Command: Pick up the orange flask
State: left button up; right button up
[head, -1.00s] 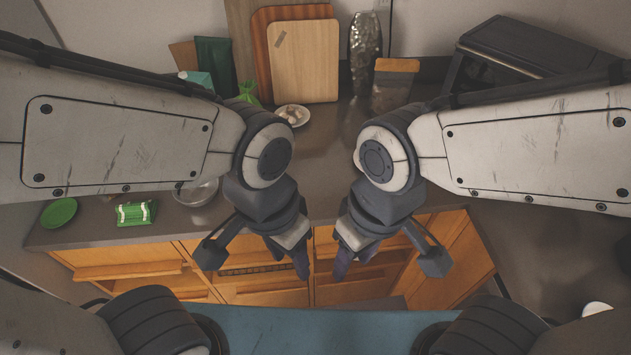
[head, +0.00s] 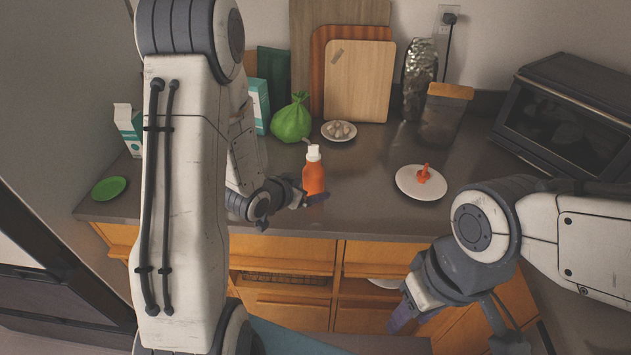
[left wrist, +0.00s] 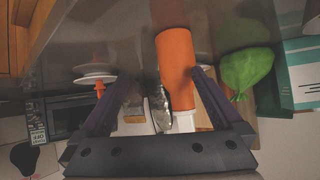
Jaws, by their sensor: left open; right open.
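The orange flask (head: 313,174) with a white cap stands upright on the counter, near its front edge, in the head view. My left gripper (head: 308,198) is open and low beside the flask, with a finger crossing in front of its lower part. In the left wrist view the flask (left wrist: 175,62) appears upside down between the two spread fingers of my left gripper (left wrist: 163,78). I cannot tell whether a finger touches it. My right gripper (head: 446,318) is open and empty, in front of the cabinets at the lower right.
A white plate (head: 408,188) with a small orange object stands to the right of the flask. A green bag (head: 292,122) and a small plate of pale round items (head: 329,133) are behind it. A toaster oven (head: 566,125) is at the right. Counter between flask and plate is clear.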

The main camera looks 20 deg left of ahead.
aim_at(308, 180)
pick_arm(q)
jog(key=shift+w+a+f+n+t+h, duration=0.1)
jog(key=shift+a+n+t+h, duration=0.1)
jog(key=shift+a+t, duration=0.35)
jog(key=shift+w+a+f+n+t+h, duration=0.1)
jog(key=shift+a+n+t, duration=0.1)
jog(key=shift+a+t, duration=0.3)
jog(key=shift+w+a, duration=0.1)
jog(key=shift+w, duration=0.15)
jog(key=p+x, duration=0.1)
jog(key=x, duration=0.3)
jog(key=shift+w+f, duration=0.1)
jog(key=shift+w, duration=0.05)
jog(key=p+x, duration=0.2)
jog(key=x, duration=0.3)
jog(key=shift+w, duration=0.2)
grip_shut()
